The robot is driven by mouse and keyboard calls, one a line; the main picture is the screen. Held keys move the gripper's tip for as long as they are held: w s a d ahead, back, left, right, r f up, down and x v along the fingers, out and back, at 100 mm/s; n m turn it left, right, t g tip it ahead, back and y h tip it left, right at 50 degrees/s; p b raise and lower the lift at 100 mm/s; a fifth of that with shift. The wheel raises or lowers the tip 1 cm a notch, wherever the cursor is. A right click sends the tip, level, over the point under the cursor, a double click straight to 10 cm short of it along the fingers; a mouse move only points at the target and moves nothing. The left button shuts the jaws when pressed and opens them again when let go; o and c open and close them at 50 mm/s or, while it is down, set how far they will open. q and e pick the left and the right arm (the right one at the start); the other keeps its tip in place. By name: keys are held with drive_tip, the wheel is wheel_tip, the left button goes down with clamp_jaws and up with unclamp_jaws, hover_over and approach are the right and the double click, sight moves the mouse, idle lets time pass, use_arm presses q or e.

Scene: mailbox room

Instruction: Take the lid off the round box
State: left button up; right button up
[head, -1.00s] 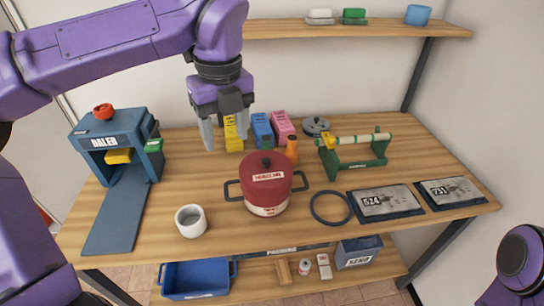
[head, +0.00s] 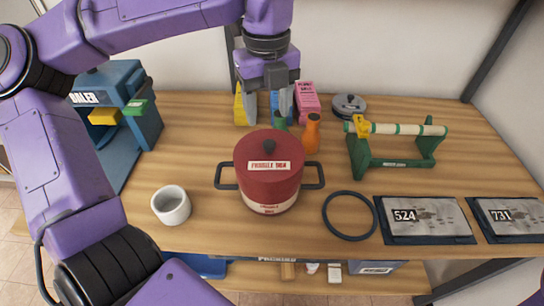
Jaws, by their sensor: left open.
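The round box (head: 268,204) is a pot-like container with a cream lower part and two dark side handles, standing on the wooden table. Its red lid (head: 268,170) sits on it, with a dark knob (head: 269,146) on top and a white label on the front. My left gripper (head: 268,118) is open and empty, pointing down. In the head view its fingertips show just above and behind the knob, apart from it. My right gripper is not in view.
Orange (head: 312,134) and green (head: 281,120) bottles stand close behind the lid. A white cup (head: 171,205) is front left, a black ring (head: 350,215) front right. A green stand (head: 395,145) is at right. A blue machine (head: 120,110) is at left.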

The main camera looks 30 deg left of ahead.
sight(269, 142)
use_arm(q)
wheel_tip(269, 142, down, 7)
drive_tip(key=shift+f+p, duration=0.15)
drive_tip(key=shift+p, duration=0.45)
drive_tip(key=shift+d, duration=0.1)
clamp_jaws()
